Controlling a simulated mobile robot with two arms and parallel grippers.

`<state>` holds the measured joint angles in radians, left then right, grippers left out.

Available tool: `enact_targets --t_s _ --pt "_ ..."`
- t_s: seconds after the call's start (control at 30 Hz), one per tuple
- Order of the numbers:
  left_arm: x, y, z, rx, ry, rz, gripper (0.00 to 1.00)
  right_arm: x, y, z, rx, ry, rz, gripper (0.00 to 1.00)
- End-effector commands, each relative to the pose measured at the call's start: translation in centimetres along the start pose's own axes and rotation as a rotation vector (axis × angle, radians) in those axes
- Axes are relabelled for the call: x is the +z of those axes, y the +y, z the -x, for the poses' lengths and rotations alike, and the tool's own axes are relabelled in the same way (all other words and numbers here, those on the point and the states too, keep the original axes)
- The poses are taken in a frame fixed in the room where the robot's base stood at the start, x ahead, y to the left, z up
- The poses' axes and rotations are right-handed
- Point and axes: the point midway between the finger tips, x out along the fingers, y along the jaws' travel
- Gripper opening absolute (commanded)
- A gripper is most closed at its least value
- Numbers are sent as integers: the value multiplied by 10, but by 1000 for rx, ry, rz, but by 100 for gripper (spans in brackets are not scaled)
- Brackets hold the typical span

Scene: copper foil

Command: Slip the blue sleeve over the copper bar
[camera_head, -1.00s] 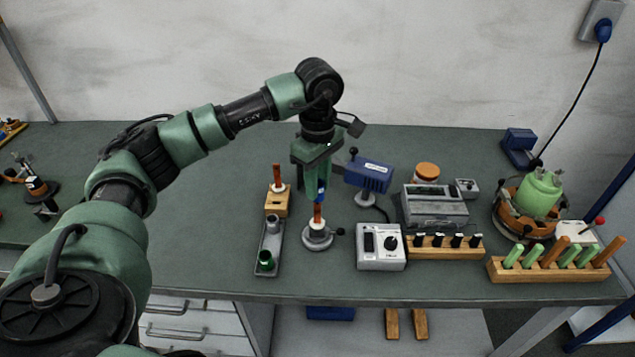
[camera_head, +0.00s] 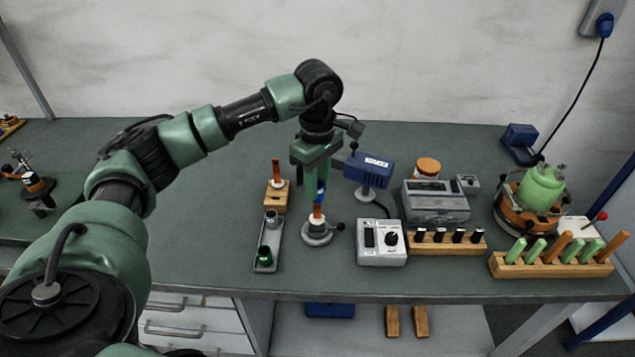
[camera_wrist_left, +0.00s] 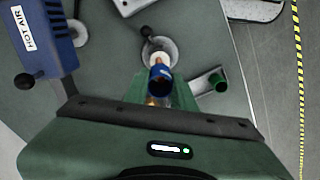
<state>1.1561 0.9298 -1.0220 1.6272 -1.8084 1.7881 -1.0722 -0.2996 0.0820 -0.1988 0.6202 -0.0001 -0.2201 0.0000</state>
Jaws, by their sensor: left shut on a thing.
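My left gripper (camera_head: 318,182) points down over a round grey stand (camera_head: 317,237) and is shut on the blue sleeve (camera_head: 320,192). The copper bar (camera_head: 317,211) stands upright in a white collar on that stand, directly below the sleeve. In the left wrist view, the sleeve (camera_wrist_left: 160,76) sits between the fingers, in line with the stand (camera_wrist_left: 160,47). Copper colour shows on both sides of the sleeve there, which looks like the bar passing through it. The fingers hide part of this. My right gripper is not in view.
Left of the stand are a grey tray (camera_head: 268,252) with a green ring and a wooden block (camera_head: 276,200) with another copper bar. A blue hot-air tool (camera_head: 369,171) stands close right. A control box (camera_head: 382,256) and wooden racks (camera_head: 553,266) lie further right. The back table is clear.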

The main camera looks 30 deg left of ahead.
Motion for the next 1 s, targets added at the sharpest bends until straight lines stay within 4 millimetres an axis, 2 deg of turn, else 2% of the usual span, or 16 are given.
enact_targets --t_s 0.23,0.63,0.67,0.73,0.77,0.97,1.0 --pt "0 0 -9 0 0 0 0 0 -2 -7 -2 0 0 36" --pt "0 0 -9 0 0 0 0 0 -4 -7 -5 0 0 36" --pt "0 0 -9 0 0 0 28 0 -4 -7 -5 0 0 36" --pt "0 0 -9 0 0 0 48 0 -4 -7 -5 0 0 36" --pt "0 0 -9 0 0 0 51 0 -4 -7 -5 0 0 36" --pt "0 0 -9 0 0 0 51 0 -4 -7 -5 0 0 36" --pt "0 0 -9 0 0 0 54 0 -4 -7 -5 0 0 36"
